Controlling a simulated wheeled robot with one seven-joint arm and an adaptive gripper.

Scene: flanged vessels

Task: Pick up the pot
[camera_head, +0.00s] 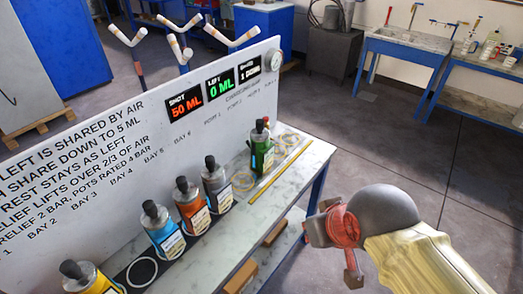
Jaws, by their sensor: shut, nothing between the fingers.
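Several pots with dark caps stand upright on the bench along the lettered board. A green pot (262,154) stands farthest along, by the thin rings. A grey pot (216,186), an orange pot (191,211) and a blue pot (166,238) stand in a row nearer to me. A yellow pot (93,281) is cut off by the bottom edge. Which pot is meant cannot be told. My gripper (345,240) is shut and empty, to the right of the bench and apart from every pot.
The bench (308,165) has a dark strip with an empty white ring (142,272) between the yellow and blue pots. The board (80,120) rises behind the pots. A yellow rod (280,170) lies near the green pot.

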